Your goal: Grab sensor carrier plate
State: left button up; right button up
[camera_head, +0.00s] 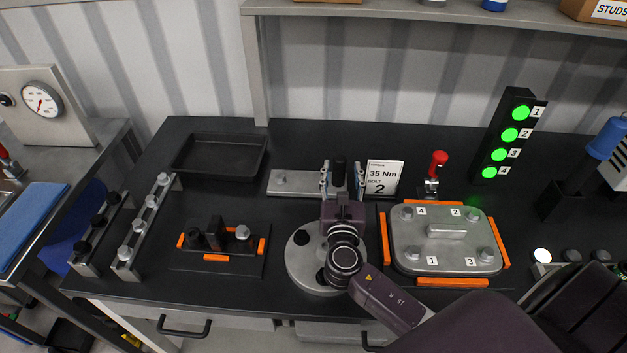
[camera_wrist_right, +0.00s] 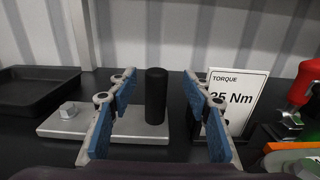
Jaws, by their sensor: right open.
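What looks like the sensor carrier plate is a flat, light grey metal plate (camera_head: 290,183) lying at the back middle of the black bench. It has a bolt at its left end and an upright black post. In the right wrist view the plate (camera_wrist_right: 100,130) lies ahead, with the black post (camera_wrist_right: 156,95) lined up between the blue finger pads. My right gripper (camera_head: 341,180) is open and covers part of the plate in the head view. Its fingers (camera_wrist_right: 158,88) also show in the wrist view, apart from the post on both sides. My left gripper is not in view.
A torque sign (camera_head: 384,177) stands close to the right finger. Right of it are a red-handled clamp (camera_head: 437,172) and a lidded metal housing (camera_head: 446,256) between orange guides. A black tray (camera_head: 219,156) lies left; a round grey disc (camera_head: 300,262) sits under my arm.

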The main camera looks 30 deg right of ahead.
aim_at(340, 162)
jog(key=p+x, duration=0.1)
jog(key=x, duration=0.4)
jog(key=shift+w+a+f, duration=0.1)
jog(key=shift+a, duration=0.1)
jog(key=shift+c, duration=0.4)
grip_shut()
jog(key=shift+r, duration=0.2)
